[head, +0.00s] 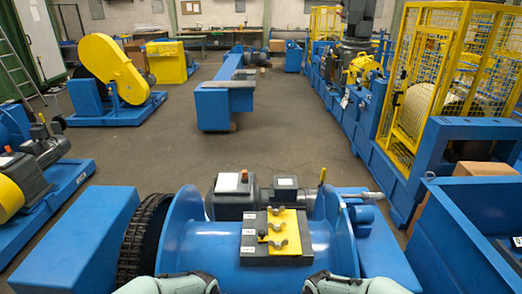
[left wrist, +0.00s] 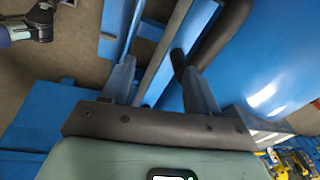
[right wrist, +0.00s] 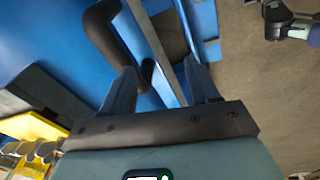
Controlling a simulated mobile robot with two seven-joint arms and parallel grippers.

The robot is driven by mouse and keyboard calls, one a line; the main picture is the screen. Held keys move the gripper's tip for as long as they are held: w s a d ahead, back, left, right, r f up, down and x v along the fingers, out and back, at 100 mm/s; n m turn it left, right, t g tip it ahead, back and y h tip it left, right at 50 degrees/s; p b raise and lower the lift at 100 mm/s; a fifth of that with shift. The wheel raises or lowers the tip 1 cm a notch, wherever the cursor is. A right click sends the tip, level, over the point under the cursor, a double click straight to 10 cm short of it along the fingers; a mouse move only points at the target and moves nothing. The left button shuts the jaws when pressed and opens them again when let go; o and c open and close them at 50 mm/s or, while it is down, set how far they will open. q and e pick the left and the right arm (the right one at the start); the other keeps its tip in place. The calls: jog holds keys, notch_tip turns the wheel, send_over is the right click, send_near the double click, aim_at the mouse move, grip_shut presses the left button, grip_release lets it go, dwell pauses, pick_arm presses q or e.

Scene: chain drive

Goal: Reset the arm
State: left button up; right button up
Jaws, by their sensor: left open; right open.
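My two pale green arms show at the bottom edge of the head view, side by side in front of the blue drum (head: 200,255); their grippers are out of that picture. In the left wrist view my left gripper (left wrist: 159,66) is open and empty, with its two fingers apart. In the right wrist view my right gripper (right wrist: 158,66) is open and empty too. Blue frame parts and a dark curved bar lie beyond the fingers in both wrist views. I cannot tell how near they are.
A dark plate with a yellow bracket (head: 279,229) sits on the drum. A black chain (head: 146,235) runs at its left, beside a blue box (head: 75,240). A yellow cage (head: 425,100) stands at the right.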

pick_arm(q)
jog(key=s+f+n+g+h, duration=0.2)
jog(key=s+f+n, duration=0.7)
jog(key=s+f, duration=0.55)
pick_arm(e)
jog(key=s+f+m+g+y, duration=0.2)
jog(key=s+f+m, duration=0.7)
jog(key=s+f, duration=0.55)
pick_arm(q)
jog(key=s+f+n, duration=0.2)
jog(key=s+n, duration=0.3)
jog(key=s, duration=0.2)
jog(key=s+f+n, duration=0.3)
jog(key=s+n, duration=0.2)
jog(key=s, duration=0.2)
jog(key=shift+s+d+g+h, duration=0.3)
jog(key=shift+g, duration=0.1)
pick_arm(e)
jog(key=s+f+m, duration=0.2)
jog(key=s+m, duration=0.3)
jog(key=s, duration=0.2)
jog(key=s+f+m, duration=0.3)
jog(key=s+m, duration=0.2)
jog(key=s, duration=0.2)
jog(key=shift+s+a+g+y, duration=0.15)
jog(key=shift+s+g+y, duration=0.1)
jog(key=shift+g+y, duration=0.05)
